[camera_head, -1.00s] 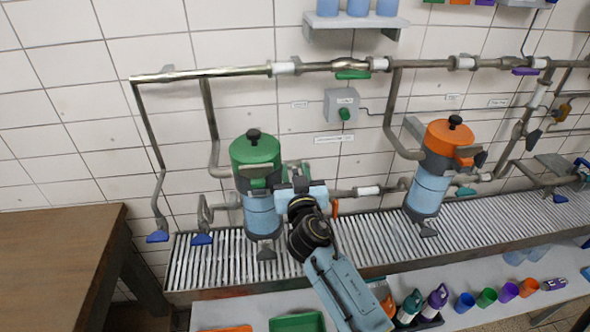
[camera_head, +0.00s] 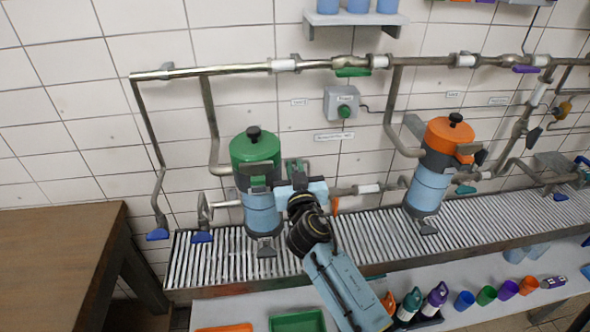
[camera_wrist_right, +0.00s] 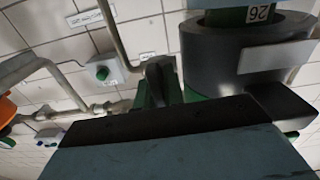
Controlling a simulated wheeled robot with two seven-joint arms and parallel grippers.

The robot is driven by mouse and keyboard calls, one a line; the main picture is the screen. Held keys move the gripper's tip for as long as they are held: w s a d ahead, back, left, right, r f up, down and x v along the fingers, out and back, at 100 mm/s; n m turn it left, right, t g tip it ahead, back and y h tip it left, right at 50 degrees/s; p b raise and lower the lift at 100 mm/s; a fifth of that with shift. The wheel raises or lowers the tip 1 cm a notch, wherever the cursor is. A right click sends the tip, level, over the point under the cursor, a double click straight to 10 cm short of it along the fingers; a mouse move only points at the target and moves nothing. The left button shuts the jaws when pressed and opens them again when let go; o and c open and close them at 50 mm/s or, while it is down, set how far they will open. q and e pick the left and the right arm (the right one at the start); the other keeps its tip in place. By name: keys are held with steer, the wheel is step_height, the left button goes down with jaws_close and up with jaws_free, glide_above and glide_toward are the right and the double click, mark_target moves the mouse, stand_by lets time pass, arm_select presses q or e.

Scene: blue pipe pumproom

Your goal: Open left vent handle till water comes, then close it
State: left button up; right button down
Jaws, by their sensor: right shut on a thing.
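The left pump is a light blue cylinder with a green top (camera_head: 255,150) and a black knob. A green handle (camera_head: 297,167) shows at the right side of this pump, just beyond my right gripper (camera_head: 298,182). The right gripper is shut on the green handle, and its body hides part of it. In the right wrist view, a green part (camera_wrist_right: 152,94) shows behind a dark finger, beside the pump's dark collar (camera_wrist_right: 215,55). I see no water flowing. My left gripper is not in view.
A second pump with an orange top (camera_head: 449,137) stands to the right. Pipes run along the tiled wall. A slatted grate (camera_head: 370,236) lies under the pumps. Cups and bottles stand on the front ledge, and a wooden table (camera_head: 60,260) is at the left.

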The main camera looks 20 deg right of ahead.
steer(key=n+b, duration=0.1)
steer(key=n, duration=0.2)
steer(key=shift+a+f+n, duration=0.1)
steer(key=shift+a+n, duration=0.05)
steer(key=shift+n, duration=1.95)
steer(key=c, duration=1.5)
jaws_free()
steer(key=b+v, duration=0.2)
steer(key=v, duration=1.1)
steer(key=shift+s+b, duration=0.2)
steer(key=shift+b, duration=0.15)
